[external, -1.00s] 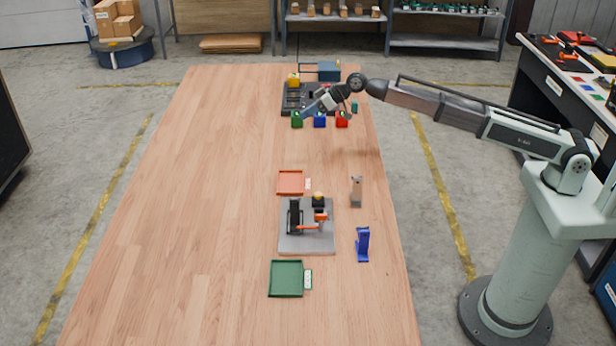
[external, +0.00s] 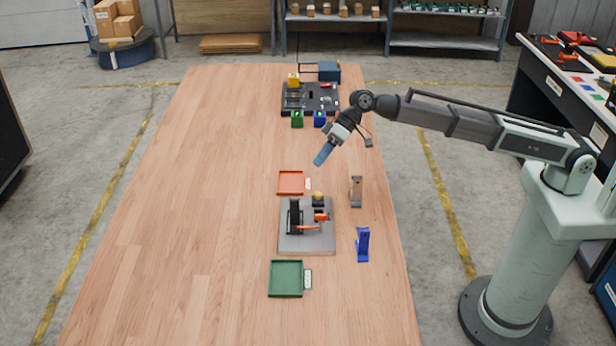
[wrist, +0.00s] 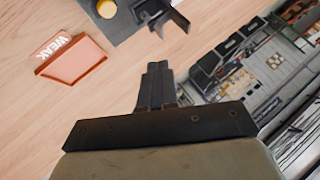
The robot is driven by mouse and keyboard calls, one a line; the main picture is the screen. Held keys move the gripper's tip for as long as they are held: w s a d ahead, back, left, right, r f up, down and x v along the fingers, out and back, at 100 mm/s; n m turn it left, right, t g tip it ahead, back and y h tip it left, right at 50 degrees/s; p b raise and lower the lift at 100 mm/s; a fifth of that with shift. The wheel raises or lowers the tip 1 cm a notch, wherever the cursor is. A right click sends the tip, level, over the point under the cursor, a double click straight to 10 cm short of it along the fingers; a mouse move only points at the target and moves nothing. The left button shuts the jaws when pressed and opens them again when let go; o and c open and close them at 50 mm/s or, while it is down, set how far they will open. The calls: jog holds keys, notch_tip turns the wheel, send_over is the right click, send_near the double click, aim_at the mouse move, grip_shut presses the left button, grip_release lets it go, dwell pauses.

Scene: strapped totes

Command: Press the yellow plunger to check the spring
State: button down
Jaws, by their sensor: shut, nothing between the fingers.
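The yellow plunger (external: 318,196) sits on a dark block at the back of a grey plate (external: 290,248) on the table. Its round yellow top also shows at the upper edge of the wrist view (wrist: 107,8). Beside it on the plate stand a black upright part and an orange-handled clamp (external: 308,227). My gripper (external: 322,155) is shut and empty, tilted down, in the air on the far side of the plunger and apart from it. Its closed fingers show in the wrist view (wrist: 157,88).
An orange-red tray (external: 290,183), labelled WEAK in the wrist view, lies behind the plate. A green tray (external: 286,279) lies in front. A grey-brown stand (external: 356,191) and a blue stand (external: 363,244) are to the right. The table's left side is clear.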

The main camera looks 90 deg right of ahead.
jog(key=shift+f, duration=0.1)
dwell(0.3)
jog(key=shift+f, duration=4.3)
jog(key=shift+f, duration=0.25)
jog(key=shift+f, duration=0.2)
jog(key=shift+f, duration=0.7)
jog(key=shift+r, duration=1.15)
jog(key=shift+r, duration=2.5)
